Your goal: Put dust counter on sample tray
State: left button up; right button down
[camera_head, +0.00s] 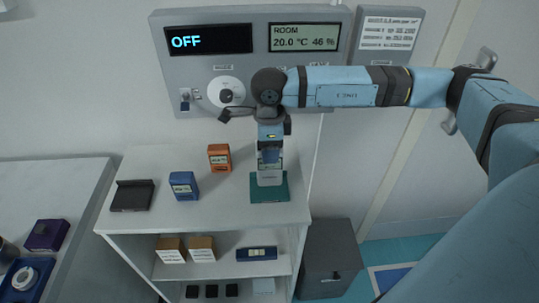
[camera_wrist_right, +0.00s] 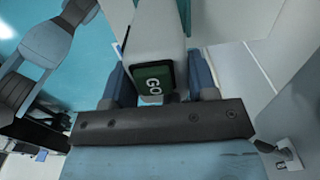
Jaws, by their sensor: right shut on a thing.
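The green sample tray (camera_head: 283,191) lies on the white shelf top, directly under the counter. The counter's lower end overlaps the tray; I cannot tell whether it touches. The counter hides part of the tray. My left gripper is not in view.
On the same shelf top (camera_head: 226,209) are an orange box (camera_head: 219,157), a blue box (camera_head: 184,186) and a black holder (camera_head: 132,196). A wall panel (camera_head: 210,66) with displays and a dial is close behind my arm. Lower shelves hold several small items.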

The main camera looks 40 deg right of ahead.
jog(key=shift+f, duration=1.65)
jog(key=shift+f, duration=0.2)
jog(key=shift+c, duration=2.1)
grip_release()
jog(key=shift+r, duration=0.1)
jog(key=shift+r, duration=0.5)
notch_tip(320, 180, up, 11)
jog(key=shift+r+b, duration=0.1)
jog(key=shift+b, duration=0.65)
